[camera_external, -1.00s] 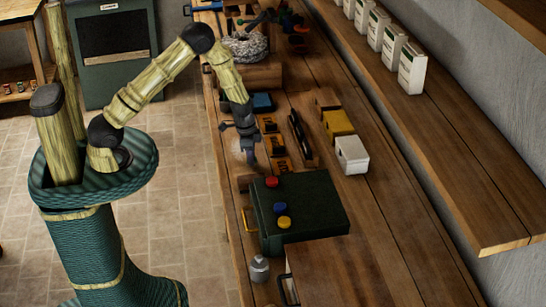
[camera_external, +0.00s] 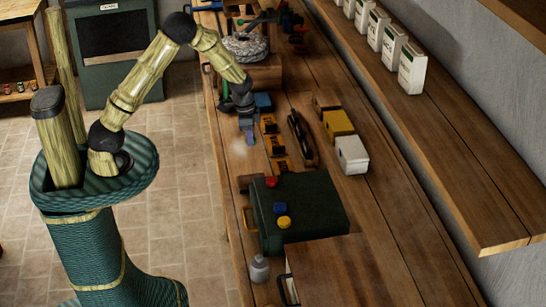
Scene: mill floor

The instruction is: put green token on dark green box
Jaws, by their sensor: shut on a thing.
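The dark green box (camera_external: 318,216) lies on the workbench, with a red token (camera_external: 271,181), a blue token (camera_external: 280,207) and a yellow token (camera_external: 284,222) on its top. My gripper (camera_external: 250,139) points down over the bench's near-left edge, beyond the box and apart from it. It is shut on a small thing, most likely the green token. The fingers hide most of it, and its colour cannot be made out. No other green token shows on the bench.
White (camera_external: 351,154), yellow (camera_external: 338,125) and brown blocks stand right of a dark tool (camera_external: 302,138). Black-and-orange pieces (camera_external: 276,145) lie beside my gripper. A grey bottle (camera_external: 259,269) and a wooden cabinet (camera_external: 350,272) are at the box's near side.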

